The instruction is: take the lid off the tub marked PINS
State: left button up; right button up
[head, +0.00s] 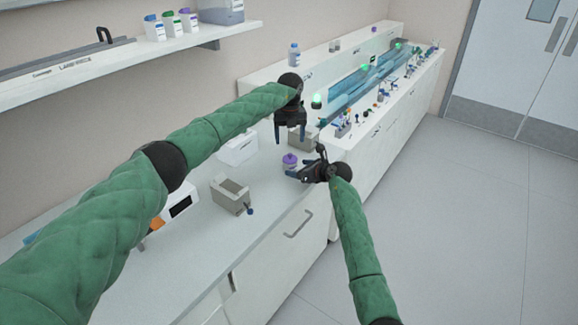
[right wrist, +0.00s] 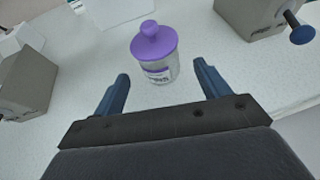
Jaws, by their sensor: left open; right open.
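A clear tub (right wrist: 158,72) with a purple knobbed lid (right wrist: 153,42) stands upright on the white counter in the right wrist view. Its label is too small to read. The lid sits on the tub. The tub also shows in the head view (head: 289,168), with its purple lid on top. My right gripper (right wrist: 160,88) is open, its two blue fingers pointing toward the tub with a gap between them and it. In the head view my right gripper (head: 300,172) is just right of the tub. My left gripper (head: 290,137) is open and empty above the counter, behind the tub.
A grey open box (head: 231,196) with a blue knob stands left of the tub, and another grey box (head: 303,139) stands behind it. A white container (head: 238,150) is at the back. The counter's front edge is close to the tub's right.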

aim_at(294, 167)
jog(key=shift+x, duration=3.1)
